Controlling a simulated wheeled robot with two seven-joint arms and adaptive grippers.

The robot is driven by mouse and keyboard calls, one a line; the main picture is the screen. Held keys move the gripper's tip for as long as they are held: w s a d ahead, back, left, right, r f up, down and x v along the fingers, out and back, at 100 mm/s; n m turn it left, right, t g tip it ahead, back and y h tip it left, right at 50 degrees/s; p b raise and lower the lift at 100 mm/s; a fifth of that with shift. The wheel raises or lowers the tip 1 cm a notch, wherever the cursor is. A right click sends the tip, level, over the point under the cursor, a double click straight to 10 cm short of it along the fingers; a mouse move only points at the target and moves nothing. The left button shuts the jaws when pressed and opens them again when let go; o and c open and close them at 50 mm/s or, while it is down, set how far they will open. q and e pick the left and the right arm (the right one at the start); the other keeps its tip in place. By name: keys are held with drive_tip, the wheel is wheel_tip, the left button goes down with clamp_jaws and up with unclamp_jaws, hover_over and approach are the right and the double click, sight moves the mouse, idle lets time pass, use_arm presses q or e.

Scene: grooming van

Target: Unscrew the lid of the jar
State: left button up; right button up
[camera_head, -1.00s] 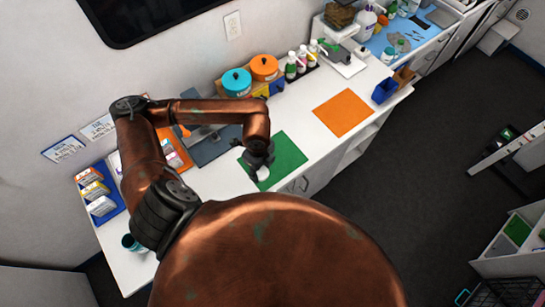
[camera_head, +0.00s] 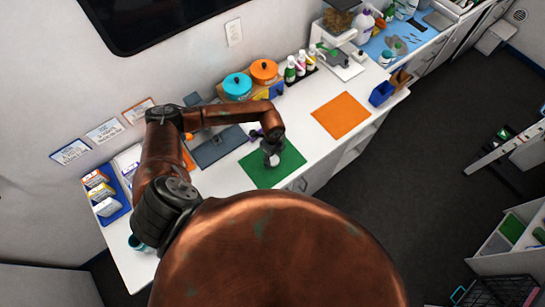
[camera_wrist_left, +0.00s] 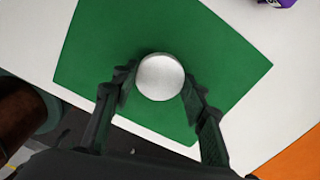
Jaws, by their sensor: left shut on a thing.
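The round white lid (camera_wrist_left: 160,77) of the jar shows from above in the left wrist view, over the green mat. The jar body under it is hidden, so I cannot tell whether the lid sits on it. My left gripper (camera_wrist_left: 157,88) has one finger on each side of the lid and is shut on it. In the head view my left gripper (camera_head: 271,160) is over the middle of the green mat (camera_head: 288,175), with a little white showing at its fingers. My right gripper is not in view.
An orange mat (camera_head: 340,115) lies clear to the right. Teal (camera_head: 237,85) and orange (camera_head: 264,71) lidded pots stand behind, beside several bottles (camera_head: 300,66). A small purple thing (camera_head: 257,134) lies behind the green mat. A blue tray (camera_head: 104,194) is at the left.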

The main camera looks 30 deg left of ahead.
sight(272, 159)
use_arm(q)
drive_tip(key=shift+f, duration=0.35)
drive_tip(key=shift+f, duration=0.1)
drive_tip(key=o, duration=1.3)
drive_tip(key=shift+c, duration=0.2)
drive_tip(key=shift+r, duration=0.3)
wheel_tip(272, 159, up, 12)
drive_tip(key=b, duration=0.2)
drive_tip(key=shift+f+b, duration=0.15)
drive_tip(key=shift+b, duration=0.25)
